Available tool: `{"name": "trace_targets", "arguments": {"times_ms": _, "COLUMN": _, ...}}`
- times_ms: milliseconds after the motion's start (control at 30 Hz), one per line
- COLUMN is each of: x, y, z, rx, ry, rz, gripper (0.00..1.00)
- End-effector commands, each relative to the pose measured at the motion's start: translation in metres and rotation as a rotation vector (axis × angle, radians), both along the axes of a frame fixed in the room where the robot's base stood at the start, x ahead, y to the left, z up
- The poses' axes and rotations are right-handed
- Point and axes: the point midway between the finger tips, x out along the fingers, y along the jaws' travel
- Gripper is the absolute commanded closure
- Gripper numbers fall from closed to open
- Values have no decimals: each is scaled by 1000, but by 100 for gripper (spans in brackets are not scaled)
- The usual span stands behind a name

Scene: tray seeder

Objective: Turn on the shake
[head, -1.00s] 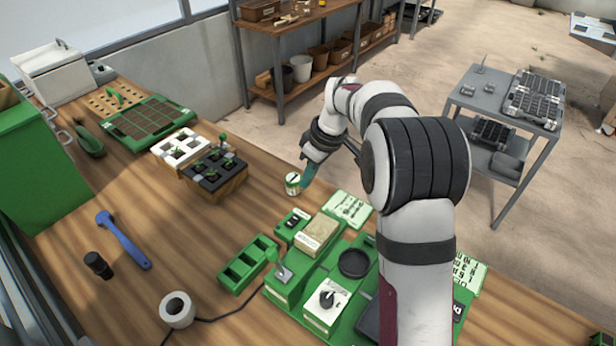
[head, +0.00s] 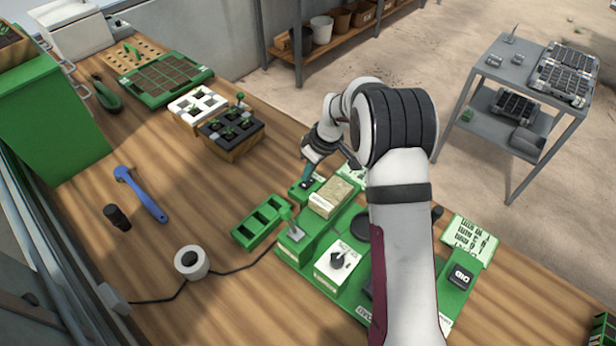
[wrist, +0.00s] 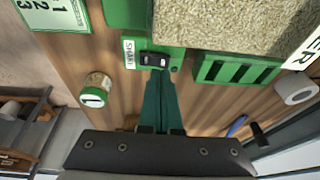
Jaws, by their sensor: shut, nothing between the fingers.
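The shake switch (wrist: 154,59) is a black rocker on a small green box, beside a white label (wrist: 129,53) reading SHAKE. In the head view the green switch box (head: 297,192) sits at the back left corner of the green seeder (head: 291,250). My gripper (wrist: 157,80) has its green fingers together and empty, with the tips right at the front edge of the switch. I cannot tell whether they touch it. In the head view my gripper (head: 306,178) reaches down over the box and partly hides it.
A jar with a green lid (wrist: 94,98) stands beside the switch box. A green compartment tray (head: 262,222), a tape roll (head: 191,262) and a black cable lie to the left. A seed-filled block (head: 331,198) and a white knob panel (head: 338,262) are close by.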

Motion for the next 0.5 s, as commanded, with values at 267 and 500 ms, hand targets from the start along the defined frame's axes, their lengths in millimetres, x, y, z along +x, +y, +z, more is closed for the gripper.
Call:
{"name": "trace_targets", "arguments": {"times_ms": 267, "x": -2, "y": 2, "z": -22, "rx": 1, "ry": 0, "rz": -1, "gripper": 100}}
{"name": "trace_targets", "arguments": {"times_ms": 500, "x": -2, "y": 2, "z": -22, "rx": 0, "ry": -1, "rz": 0, "gripper": 100}}
